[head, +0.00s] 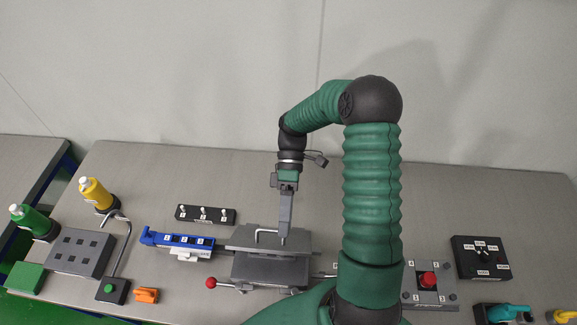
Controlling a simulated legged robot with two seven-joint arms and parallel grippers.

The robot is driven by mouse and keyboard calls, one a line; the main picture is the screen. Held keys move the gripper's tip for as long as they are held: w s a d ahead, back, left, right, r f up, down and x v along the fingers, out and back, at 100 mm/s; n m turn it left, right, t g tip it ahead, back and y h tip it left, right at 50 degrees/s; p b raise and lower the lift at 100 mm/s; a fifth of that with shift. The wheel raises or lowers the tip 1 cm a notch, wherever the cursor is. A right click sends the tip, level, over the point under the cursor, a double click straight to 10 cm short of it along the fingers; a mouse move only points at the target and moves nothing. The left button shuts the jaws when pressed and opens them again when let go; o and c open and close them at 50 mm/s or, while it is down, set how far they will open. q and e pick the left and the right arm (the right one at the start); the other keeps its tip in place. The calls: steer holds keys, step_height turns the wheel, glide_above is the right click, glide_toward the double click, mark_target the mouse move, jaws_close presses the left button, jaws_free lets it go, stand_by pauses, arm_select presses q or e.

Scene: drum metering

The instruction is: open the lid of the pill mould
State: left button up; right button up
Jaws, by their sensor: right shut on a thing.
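The pill mould (270,272) is a dark grey block near the table's front edge, in the middle of the head view. Its grey lid plate (240,240) shows at the back upper part of the mould. I cannot tell how far it is tilted. A light metal bar handle (265,231) stands on the lid. My right gripper (284,240) points down at the handle's right end and is shut on it. Its fingers hide that end of the handle. My left gripper is not in view.
A lever with a red knob (211,282) sticks out left of the mould. A red-button box (428,284) stands to the right.

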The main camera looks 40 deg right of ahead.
steer(key=o, duration=0.4)
steer(key=r+p, duration=0.1)
steer(key=w+d+r, duration=0.1)
steer(key=shift+w+d+r+p, duration=0.2)
steer(key=shift+r+p, duration=0.15)
steer(key=shift+w+d+r, duration=0.15)
steer(key=shift+w+r, duration=0.05)
steer(key=shift+r, duration=0.05)
steer(key=shift+c, duration=1)
steer(key=shift+w+d+r+p, duration=0.15)
steer(key=shift+r+p, duration=0.1)
steer(key=shift+p, duration=0.2)
steer(key=c, duration=0.6)
steer(key=shift+o, duration=0.2)
steer(key=p+v, duration=0.5)
steer(key=v, duration=0.7)
steer(key=shift+r+p, duration=0.4)
steer(key=shift+r, duration=0.15)
